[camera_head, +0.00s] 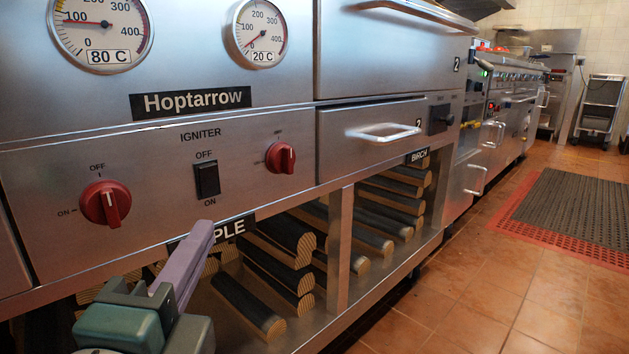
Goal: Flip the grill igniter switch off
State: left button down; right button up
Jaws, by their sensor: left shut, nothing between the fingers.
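The igniter switch (207,179) is a black rocker on the steel grill panel (150,170), under the label IGNITER, with OFF printed above it and ON below. I cannot tell which way the rocker is tipped. My left gripper (204,230) comes in from the lower left, its long purple-grey fingers together and empty. The fingertips are in front of the panel, just below the switch and the ON label in the picture. They appear apart from the switch. My right gripper is not in view.
A red knob (106,204) is left of the switch and a smaller red knob (281,157) right. Below is an open shelf with logs (270,262). A drawer handle (385,132) juts out at right.

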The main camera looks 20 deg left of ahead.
pick_arm(q)
jog(key=b, duration=0.1)
send_near(215, 171)
jog(key=w+d, duration=0.2)
jog(key=w, duration=0.2)
jog(key=a, duration=0.1)
jog(key=w+a, duration=0.1)
jog(key=a, duration=0.1)
jog(key=shift+w+a+r, duration=0.1)
jog(key=shift+w+r, duration=0.05)
jog(key=shift+w, duration=0.15)
jog(key=shift+w+a+b, duration=0.15)
jog(key=shift+a+b, duration=0.15)
jog(key=shift+a, duration=0.1)
jog(key=shift+r, duration=0.1)
jog(key=shift+a+r+p, duration=0.15)
jog(key=shift+r+p, duration=0.1)
jog(key=shift+p, duration=0.3)
jog(key=shift+a+f+n+g, duration=0.1)
jog(key=shift+n+g, duration=0.2)
jog(key=shift+f, duration=0.1)
